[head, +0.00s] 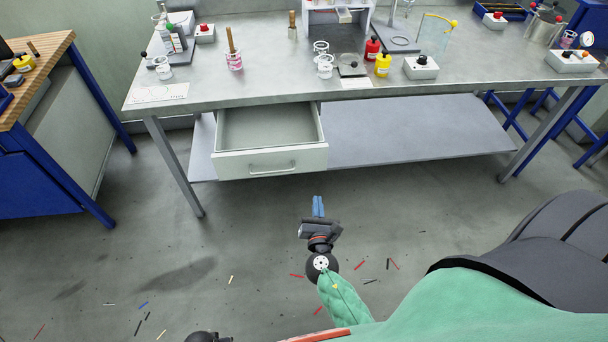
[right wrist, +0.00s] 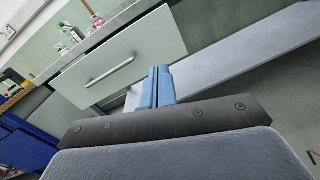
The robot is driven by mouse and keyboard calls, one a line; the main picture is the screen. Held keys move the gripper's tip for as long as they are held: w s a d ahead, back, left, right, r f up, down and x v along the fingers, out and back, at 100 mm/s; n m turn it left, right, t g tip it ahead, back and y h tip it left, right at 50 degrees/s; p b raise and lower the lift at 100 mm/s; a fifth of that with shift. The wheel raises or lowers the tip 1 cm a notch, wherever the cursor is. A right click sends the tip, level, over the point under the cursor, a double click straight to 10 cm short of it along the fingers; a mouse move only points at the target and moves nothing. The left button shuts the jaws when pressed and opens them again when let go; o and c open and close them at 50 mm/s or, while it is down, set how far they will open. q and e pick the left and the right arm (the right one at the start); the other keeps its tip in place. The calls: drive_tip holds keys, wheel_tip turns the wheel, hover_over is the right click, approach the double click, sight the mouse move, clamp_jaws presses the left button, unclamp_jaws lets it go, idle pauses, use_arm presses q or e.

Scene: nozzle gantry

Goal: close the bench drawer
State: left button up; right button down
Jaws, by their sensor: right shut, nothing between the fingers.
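The bench drawer (head: 272,161) hangs under the left part of the metal bench (head: 250,95). It is pulled out toward me, and its empty inside shows. Its pale front with a bar handle (head: 272,168) faces me. My right gripper (head: 318,206) has blue fingers, shut and empty, in front of the drawer and near its right end, apart from it in the head view. In the right wrist view the drawer front (right wrist: 120,60) and handle (right wrist: 110,72) lie ahead, left of the blue fingertips (right wrist: 158,72). My left gripper is not seen; only a dark piece shows at the bottom edge.
A lower shelf (head: 420,135) runs under the bench, right of the drawer. Bottles, beakers and button boxes stand on the bench top. A wooden-topped bench (head: 35,60) is at the left. Small coloured scraps lie on the floor (head: 150,250), which is otherwise clear.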

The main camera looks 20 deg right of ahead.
drive_tip(key=a+n+y, duration=0.1)
drive_tip(key=n, duration=0.2)
drive_tip(key=n+p, duration=0.1)
drive_tip(key=p, duration=0.1)
approach(305, 161)
drive_tip(key=shift+t, duration=0.3)
drive_tip(key=p+x, duration=0.3)
drive_tip(key=x, duration=0.2)
drive_tip(key=shift+w+d, duration=0.1)
drive_tip(key=shift+w, duration=0.1)
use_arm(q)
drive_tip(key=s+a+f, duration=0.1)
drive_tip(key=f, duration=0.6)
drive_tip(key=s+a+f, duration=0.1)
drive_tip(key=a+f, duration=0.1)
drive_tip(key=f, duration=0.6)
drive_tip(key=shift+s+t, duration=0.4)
use_arm(e)
drive_tip(key=shift+w+d, duration=0.15)
drive_tip(key=shift+w, duration=0.5)
